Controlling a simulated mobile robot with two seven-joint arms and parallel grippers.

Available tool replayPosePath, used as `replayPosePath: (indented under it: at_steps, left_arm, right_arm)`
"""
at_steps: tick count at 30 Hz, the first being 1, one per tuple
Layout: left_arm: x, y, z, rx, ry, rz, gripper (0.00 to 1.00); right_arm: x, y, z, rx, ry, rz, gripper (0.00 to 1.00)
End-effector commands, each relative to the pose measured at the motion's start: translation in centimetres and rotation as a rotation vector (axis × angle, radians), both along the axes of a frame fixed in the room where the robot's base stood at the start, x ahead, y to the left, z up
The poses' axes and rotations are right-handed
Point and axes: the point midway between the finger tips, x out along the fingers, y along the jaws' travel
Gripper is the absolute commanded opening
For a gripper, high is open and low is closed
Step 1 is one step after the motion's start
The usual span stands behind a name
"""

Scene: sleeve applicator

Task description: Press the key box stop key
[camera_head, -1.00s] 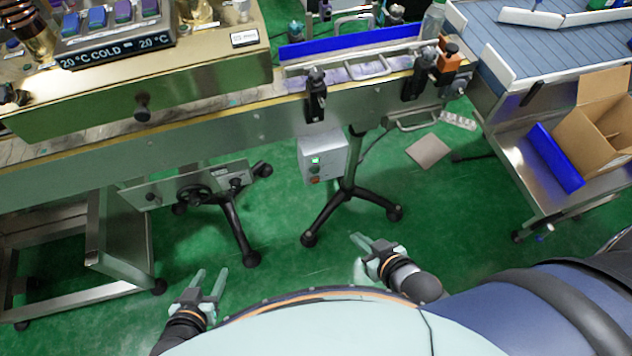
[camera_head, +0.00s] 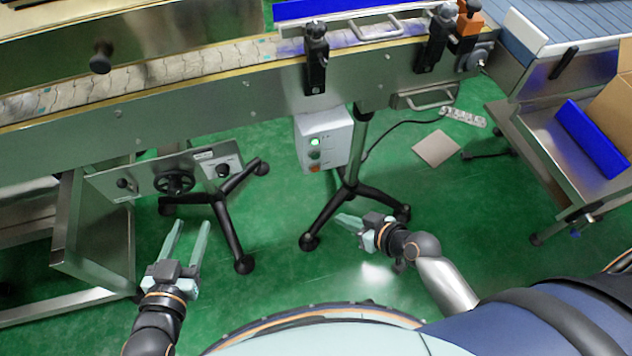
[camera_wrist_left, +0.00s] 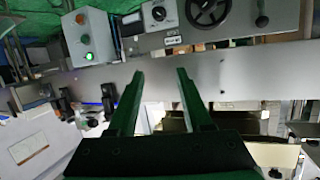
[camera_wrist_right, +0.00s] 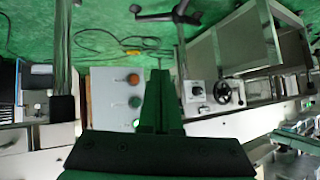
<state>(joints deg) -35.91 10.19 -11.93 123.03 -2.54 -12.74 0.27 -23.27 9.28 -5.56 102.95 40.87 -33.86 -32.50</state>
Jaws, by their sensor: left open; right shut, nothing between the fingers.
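The key box (camera_head: 341,145) is a pale grey box under the conveyor, with a lit green key on top, a dark green key below it and an orange-red key (camera_head: 314,168) lowest. It also shows upside down in the left wrist view (camera_wrist_left: 99,38) and in the right wrist view (camera_wrist_right: 106,92), where the orange-red key (camera_wrist_right: 133,79) is just left of the fingertips. My right gripper (camera_head: 341,217) is shut and empty, lower than the box and apart from it in the head view. My left gripper (camera_head: 190,226) is open and empty, left of the box.
The conveyor (camera_head: 220,100) runs above the box. A black-footed stand (camera_head: 348,190) is beside and below it. A handwheel panel (camera_head: 140,183) is to the left. Green floor is open in front.

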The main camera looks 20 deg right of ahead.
Motion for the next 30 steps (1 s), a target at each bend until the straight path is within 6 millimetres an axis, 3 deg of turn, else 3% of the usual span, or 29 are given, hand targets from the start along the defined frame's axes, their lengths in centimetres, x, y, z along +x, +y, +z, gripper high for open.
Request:
replayPosePath:
  at_steps: [1,6,13,30]
  left_arm:
    - [0.4,-0.1,-1.1,0.0,-0.04,-0.007,0.5]
    - [1.1,-0.5,-0.4,0.0,-0.146,-0.023,0.5]
    - [1.5,-0.8,0.5,-0.002,-0.225,-0.035,0.5]
    - [1.5,-0.8,1.1,-0.002,-0.248,-0.038,0.5]
  right_arm:
    - [0.9,0.1,-2.0,0.015,-0.015,0.019,0.0]
    - [3.0,0.7,-3.3,0.063,-0.066,0.081,0.0]
    - [4.4,1.1,-3.5,0.102,-0.115,0.129,0.0]
    - [5.2,1.2,-3.3,0.108,-0.124,0.136,0.0]
